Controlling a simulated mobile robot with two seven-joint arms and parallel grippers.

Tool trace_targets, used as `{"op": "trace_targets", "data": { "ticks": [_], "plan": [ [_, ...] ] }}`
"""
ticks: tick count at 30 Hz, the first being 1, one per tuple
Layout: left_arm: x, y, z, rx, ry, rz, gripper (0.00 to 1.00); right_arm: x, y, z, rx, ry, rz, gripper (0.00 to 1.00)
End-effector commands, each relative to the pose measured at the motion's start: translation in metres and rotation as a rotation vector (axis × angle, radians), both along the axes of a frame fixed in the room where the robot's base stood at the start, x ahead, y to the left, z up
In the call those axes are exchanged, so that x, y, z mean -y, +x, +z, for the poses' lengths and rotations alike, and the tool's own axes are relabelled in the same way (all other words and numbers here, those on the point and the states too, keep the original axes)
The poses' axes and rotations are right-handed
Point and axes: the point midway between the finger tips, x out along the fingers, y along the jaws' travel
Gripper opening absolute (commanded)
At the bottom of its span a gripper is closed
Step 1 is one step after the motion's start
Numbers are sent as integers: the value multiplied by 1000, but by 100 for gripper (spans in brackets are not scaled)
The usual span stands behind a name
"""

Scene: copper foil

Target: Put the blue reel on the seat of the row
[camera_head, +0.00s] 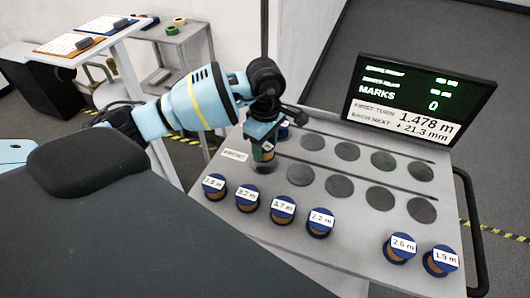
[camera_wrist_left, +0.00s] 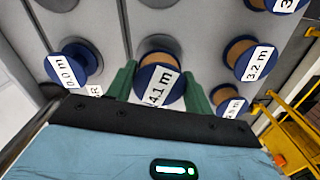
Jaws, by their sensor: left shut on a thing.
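My left gripper (camera_head: 263,145) is shut on a blue reel with copper-brown winding, labelled 4.1 m in the left wrist view (camera_wrist_left: 160,85). Green fingers sit on both sides of the reel. In the head view the gripper and reel are over the left end of the near row, by a dark round seat (camera_head: 265,167); whether the reel touches it I cannot tell. More seats of this row run right, bare, starting with the second seat (camera_head: 300,174). Another blue reel (camera_wrist_left: 73,64) sits at the far row's left end, mostly hidden behind the gripper in the head view.
Several labelled blue reels stand along the near edge, including the 2.2 m reel (camera_head: 320,223) and 2.6 m reel (camera_head: 400,248), with a gap between them. The far row has bare seats (camera_head: 347,151). A screen (camera_head: 418,105) reading 1.478 m stands behind the grey bench top (camera_head: 350,225).

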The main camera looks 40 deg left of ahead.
Motion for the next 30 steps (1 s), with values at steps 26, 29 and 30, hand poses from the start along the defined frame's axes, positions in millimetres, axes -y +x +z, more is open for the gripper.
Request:
{"op": "trace_targets", "data": {
  "ticks": [26, 29, 30],
  "plan": [
    [0, 0, -35, -1, 1, 0, 73, -1, 0, -1, -2, 3, -2, 36],
    [0, 0, -35, -1, 1, 0, 73, -1, 0, -1, -2, 3, -2, 36],
    [0, 0, -35, -1, 1, 0, 73, -1, 0, -1, -2, 3, -2, 36]
  ]
}}
